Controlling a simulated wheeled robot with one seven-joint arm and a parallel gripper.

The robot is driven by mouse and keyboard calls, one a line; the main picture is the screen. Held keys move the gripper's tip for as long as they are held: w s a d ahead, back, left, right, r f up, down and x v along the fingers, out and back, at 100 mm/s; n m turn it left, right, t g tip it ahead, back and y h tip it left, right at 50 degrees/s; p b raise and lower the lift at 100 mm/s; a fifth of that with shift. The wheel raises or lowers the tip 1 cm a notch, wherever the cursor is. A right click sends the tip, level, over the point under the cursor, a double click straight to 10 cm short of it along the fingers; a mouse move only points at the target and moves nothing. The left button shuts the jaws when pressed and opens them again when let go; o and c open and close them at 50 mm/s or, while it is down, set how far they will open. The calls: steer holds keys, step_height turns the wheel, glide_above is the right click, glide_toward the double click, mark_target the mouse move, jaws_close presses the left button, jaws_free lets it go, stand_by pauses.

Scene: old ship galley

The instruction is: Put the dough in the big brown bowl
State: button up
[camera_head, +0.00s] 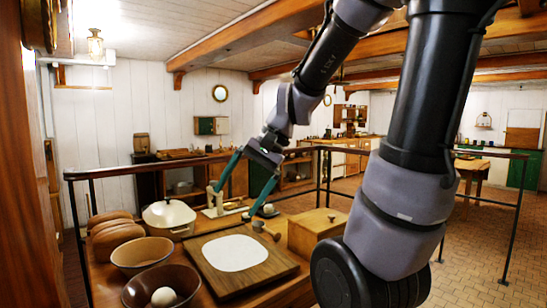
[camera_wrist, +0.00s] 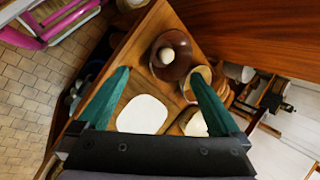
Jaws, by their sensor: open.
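A pale round ball of dough (camera_head: 163,297) lies inside the big dark brown bowl (camera_head: 183,277) at the front left of the table. The wrist view shows the dough (camera_wrist: 167,56) resting inside the brown bowl (camera_wrist: 182,44) too. My gripper (camera_head: 234,203) has its two teal fingers spread wide, with nothing between them. It is above the far part of the table, well away from the bowl and not touching it. In the wrist view, the bowl lies beyond my gripper's fingertips (camera_wrist: 158,72).
A lighter brown bowl (camera_head: 142,254) stands behind the big one. A wooden board (camera_head: 278,268) bears a flat white sheet (camera_head: 235,252). A white lidded pot (camera_head: 169,216), brown loaves (camera_head: 112,240) and a wooden box (camera_head: 315,232) crowd the table. A dark rail (camera_head: 110,172) runs behind.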

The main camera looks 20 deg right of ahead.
steer(key=s+d+r+n+t+h, duration=0.2)
steer(key=s+d+r+t+h, duration=0.1)
steer(key=r, duration=0.5)
steer(key=d+t+h, duration=0.1)
steer(key=d+t, duration=0.1)
steer(key=d, duration=0.1)
steer(key=shift+d+n, duration=0.4)
stand_by(0.4)
